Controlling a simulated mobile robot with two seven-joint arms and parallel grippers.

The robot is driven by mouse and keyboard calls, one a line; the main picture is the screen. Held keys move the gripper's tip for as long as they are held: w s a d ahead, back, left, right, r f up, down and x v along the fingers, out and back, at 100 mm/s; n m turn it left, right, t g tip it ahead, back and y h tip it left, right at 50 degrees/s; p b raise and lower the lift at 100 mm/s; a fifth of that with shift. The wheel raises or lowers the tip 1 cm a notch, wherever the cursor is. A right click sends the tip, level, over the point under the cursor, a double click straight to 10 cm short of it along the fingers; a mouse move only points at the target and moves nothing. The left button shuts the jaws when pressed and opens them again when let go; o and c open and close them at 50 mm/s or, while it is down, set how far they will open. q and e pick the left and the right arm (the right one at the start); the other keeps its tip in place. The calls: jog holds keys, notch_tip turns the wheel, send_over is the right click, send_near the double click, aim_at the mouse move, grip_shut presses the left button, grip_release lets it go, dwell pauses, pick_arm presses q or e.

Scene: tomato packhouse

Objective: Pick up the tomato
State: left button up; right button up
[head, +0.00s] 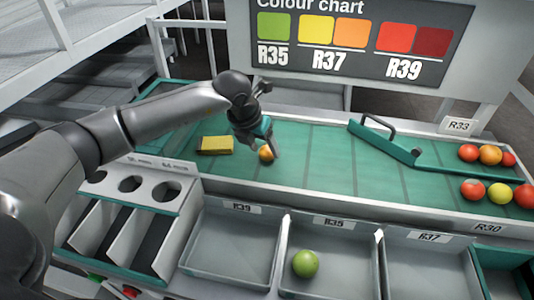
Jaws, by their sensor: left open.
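An orange tomato (266,154) lies on the green belt (322,160), near its left-middle part. My left gripper (262,150) reaches down over it from above, with its fingers around or just beside the tomato. The jaws are open, and I cannot tell whether a finger touches it. The fingers partly hide the tomato. My right gripper is not in view.
A yellow block (215,145) lies left of my gripper. A green gate with a handle (385,140) crosses the belt at right. Several tomatoes (490,155) sit at the far right. A green tomato (305,264) is in the R35 tray (330,292). A colour chart (355,45) stands behind.

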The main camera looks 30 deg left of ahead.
aim_at(265, 149)
pick_arm(q)
jog(key=shift+x, duration=0.95)
jog(key=c, duration=0.7)
jog(key=shift+r, duration=0.15)
notch_tip(265, 149, up, 20)
jog(key=shift+f+p, duration=0.1)
jog(key=shift+p, duration=0.95)
